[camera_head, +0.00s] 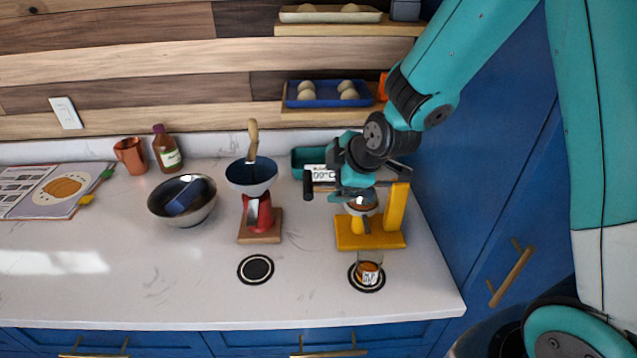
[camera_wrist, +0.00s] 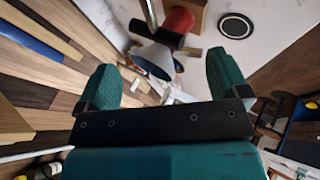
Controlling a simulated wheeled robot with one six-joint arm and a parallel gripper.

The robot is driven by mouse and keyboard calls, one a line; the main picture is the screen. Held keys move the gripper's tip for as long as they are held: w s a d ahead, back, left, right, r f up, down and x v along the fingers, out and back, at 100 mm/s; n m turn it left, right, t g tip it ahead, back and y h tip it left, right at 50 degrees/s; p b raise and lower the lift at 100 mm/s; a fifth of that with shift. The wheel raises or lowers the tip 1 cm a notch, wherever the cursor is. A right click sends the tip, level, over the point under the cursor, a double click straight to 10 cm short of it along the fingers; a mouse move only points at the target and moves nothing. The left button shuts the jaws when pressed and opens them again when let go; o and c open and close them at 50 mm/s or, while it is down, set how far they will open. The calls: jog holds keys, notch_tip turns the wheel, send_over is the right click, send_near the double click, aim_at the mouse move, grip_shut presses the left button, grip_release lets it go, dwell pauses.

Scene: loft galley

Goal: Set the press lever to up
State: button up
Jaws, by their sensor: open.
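The yellow press (camera_head: 371,240) stands on the counter at the right, with an upright post at its right side. Its lever (camera_head: 322,186) is a thin bar ending in a black grip at the left, and it looks roughly level. My gripper (camera_head: 333,172) is at the lever, partly covering the bar and the press top. I cannot tell whether it touches the bar. In the wrist view my gripper (camera_wrist: 162,62) has its two teal fingers wide apart, with nothing clearly held between them. The lever is not clearly made out in that view.
A red stand with a dark-lined bowl (camera_head: 251,175) is left of the press. A teal box (camera_head: 303,157) with a white display is behind. A glass (camera_head: 369,268) on a black coaster is in front. The front-left counter is clear; a blue cabinet (camera_head: 490,170) bounds the right.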

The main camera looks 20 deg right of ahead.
jog(key=p+x, duration=0.2)
jog(key=x, duration=0.7)
